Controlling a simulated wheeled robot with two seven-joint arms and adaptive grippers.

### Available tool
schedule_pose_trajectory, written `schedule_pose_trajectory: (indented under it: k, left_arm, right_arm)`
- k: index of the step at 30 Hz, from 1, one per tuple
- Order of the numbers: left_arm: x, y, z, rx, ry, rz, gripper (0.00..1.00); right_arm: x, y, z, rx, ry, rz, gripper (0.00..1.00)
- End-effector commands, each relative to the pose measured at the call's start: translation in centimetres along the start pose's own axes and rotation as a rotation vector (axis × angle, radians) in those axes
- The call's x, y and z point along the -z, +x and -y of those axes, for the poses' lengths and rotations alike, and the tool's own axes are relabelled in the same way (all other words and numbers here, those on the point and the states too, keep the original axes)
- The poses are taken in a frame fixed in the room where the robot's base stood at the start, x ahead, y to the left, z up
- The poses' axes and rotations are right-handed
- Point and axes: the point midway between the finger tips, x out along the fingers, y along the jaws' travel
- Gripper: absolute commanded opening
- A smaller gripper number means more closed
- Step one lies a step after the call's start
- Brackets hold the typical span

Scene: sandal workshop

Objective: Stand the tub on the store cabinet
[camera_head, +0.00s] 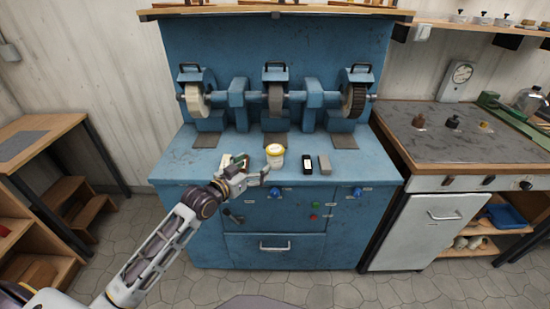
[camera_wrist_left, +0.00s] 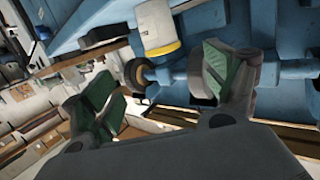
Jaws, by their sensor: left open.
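The tub (camera_head: 275,157) is white with a yellow rim and stands upright near the front edge of the blue machine bench. It also shows in the left wrist view (camera_wrist_left: 157,24), upside down, at the top between the fingers. My left gripper (camera_head: 253,169) is open just left of and in front of the tub in the head view. Its green-padded fingers (camera_wrist_left: 162,72) are apart with nothing between them, and the tub is beyond the tips. My right gripper is not in view. I cannot tell which piece of furniture is the store cabinet.
A grey-topped cabinet (camera_head: 445,220) stands right, a wooden table (camera_head: 45,130) left.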

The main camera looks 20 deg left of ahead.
Motion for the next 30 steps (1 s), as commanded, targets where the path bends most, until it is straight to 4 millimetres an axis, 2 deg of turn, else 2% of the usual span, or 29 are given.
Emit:
schedule_pose_trajectory:
  k: [11, 17, 30]
  left_arm:
    - [0.0, 1.0, 0.0, 0.001, -0.001, -0.001, 0.86]
    - [0.1, 2.5, 0.1, 0.001, -0.002, -0.002, 0.86]
    - [0.1, 6.0, 0.0, 0.0, -0.002, -0.001, 0.86]
  right_arm:
    - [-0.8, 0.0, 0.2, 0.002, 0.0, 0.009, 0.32]
    - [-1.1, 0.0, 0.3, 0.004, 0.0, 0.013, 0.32]
    - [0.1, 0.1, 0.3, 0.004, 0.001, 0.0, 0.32]
